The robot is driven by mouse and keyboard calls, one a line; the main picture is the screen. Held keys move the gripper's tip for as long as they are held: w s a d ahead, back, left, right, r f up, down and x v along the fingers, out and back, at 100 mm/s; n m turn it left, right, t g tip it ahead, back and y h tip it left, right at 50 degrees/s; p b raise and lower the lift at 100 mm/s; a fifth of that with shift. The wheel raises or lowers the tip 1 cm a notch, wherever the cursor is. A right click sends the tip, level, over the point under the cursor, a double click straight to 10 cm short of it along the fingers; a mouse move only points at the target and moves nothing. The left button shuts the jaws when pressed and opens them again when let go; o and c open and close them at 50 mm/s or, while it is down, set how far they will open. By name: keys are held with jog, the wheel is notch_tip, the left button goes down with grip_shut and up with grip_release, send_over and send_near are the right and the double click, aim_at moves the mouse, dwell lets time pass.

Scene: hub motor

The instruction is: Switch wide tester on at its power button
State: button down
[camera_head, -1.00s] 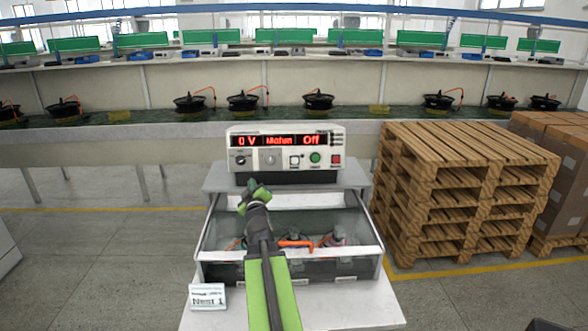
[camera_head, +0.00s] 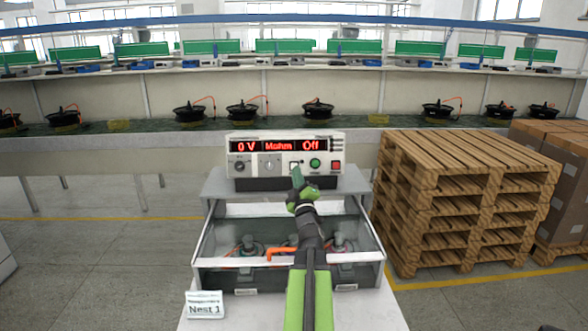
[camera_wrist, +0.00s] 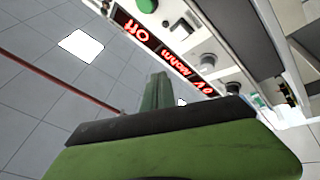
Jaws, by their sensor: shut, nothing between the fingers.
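The wide tester (camera_head: 243,184) is a white box with a red lit display reading "0 V", "Mohm" and "Off". Its front has two knobs, a white square button (camera_head: 294,164), a green button (camera_head: 315,163) and a red button (camera_head: 336,166). I cannot read which is the power button. My gripper (camera_head: 297,176) is shut and empty, pointing up in front of the tester's lower front, partly covering the area under the white button. The wrist view shows the shut fingers (camera_wrist: 158,92) beside the tilted panel, with the green button (camera_wrist: 150,4) at the top; contact is not clear.
Below the tester is a clear-walled bin (camera_head: 203,246) with several parts and an orange handle, and a "Nest 1" sign (camera_head: 205,305). Stacked wooden pallets (camera_head: 445,175) and cardboard boxes (camera_head: 565,200) stand at right. A conveyor with several hub motors runs behind.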

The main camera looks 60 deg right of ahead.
jog(key=w+d+f+b, duration=0.1)
jog(key=w+d+f, duration=0.1)
jog(key=w+d, duration=0.2)
jog(key=shift+w+d+b, duration=0.25)
jog(key=shift+d+b, duration=0.1)
jog(key=shift+d, duration=0.7)
jog(key=shift+r, duration=0.1)
dwell(0.9)
jog(key=shift+d, duration=0.1)
jog(key=shift+w+d, duration=0.2)
jog(key=shift+d, duration=0.05)
jog(key=shift+w+d+f, duration=0.25)
jog(key=shift+d, duration=0.1)
dwell(0.7)
jog(key=shift+s+a+r, duration=0.2)
jog(key=shift+s+a, duration=0.3)
jog(key=shift+a, duration=0.2)
